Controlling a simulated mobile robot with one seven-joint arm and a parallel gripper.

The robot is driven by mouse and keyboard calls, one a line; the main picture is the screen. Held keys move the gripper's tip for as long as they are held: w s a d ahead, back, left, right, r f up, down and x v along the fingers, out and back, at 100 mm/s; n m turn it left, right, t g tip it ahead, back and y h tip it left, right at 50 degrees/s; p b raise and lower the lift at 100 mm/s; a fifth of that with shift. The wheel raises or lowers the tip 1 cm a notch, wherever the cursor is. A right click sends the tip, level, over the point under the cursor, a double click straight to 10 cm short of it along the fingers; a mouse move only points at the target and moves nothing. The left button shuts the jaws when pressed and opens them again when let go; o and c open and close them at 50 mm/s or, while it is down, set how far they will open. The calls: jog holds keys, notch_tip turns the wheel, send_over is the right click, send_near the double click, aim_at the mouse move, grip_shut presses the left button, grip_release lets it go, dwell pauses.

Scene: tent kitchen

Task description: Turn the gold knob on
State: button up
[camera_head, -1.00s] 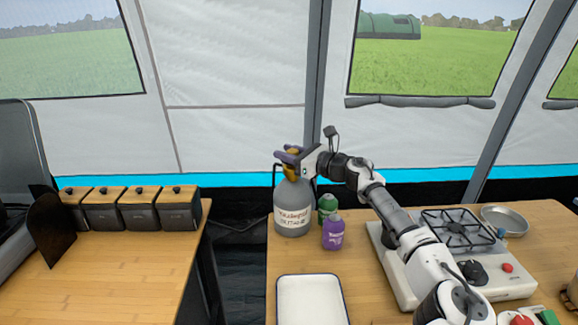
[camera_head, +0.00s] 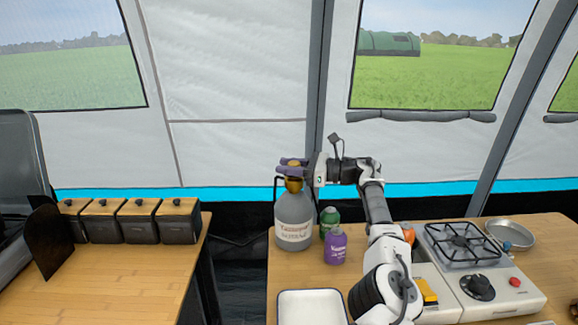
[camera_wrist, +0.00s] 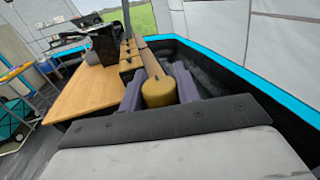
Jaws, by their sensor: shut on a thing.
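The gold knob (camera_head: 294,184) sits on top of a grey gas bottle (camera_head: 293,215) at the back left of the right-hand table. My gripper (camera_head: 291,167) reaches in from the right with its purple fingers at the knob. In the wrist view the gold knob (camera_wrist: 158,92) is between the two purple fingers, which are shut on its sides. The fingers hide part of the knob in the head view. The bottle stands upright with a pale label on its front.
A green canister (camera_head: 329,221) and a purple canister (camera_head: 336,246) stand just right of the bottle. A white tray (camera_head: 311,292) lies in front. A stove (camera_head: 487,288) is at the right. Several dark boxes with wooden lids (camera_head: 138,222) stand on the left table.

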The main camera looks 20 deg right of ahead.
jog(key=shift+a+r+n+g+y, duration=0.1)
jog(key=shift+n+g+y, duration=0.2)
jog(key=shift+n+g, duration=0.15)
dwell(0.4)
jog(key=o, duration=1)
jog(key=shift+c, duration=0.2)
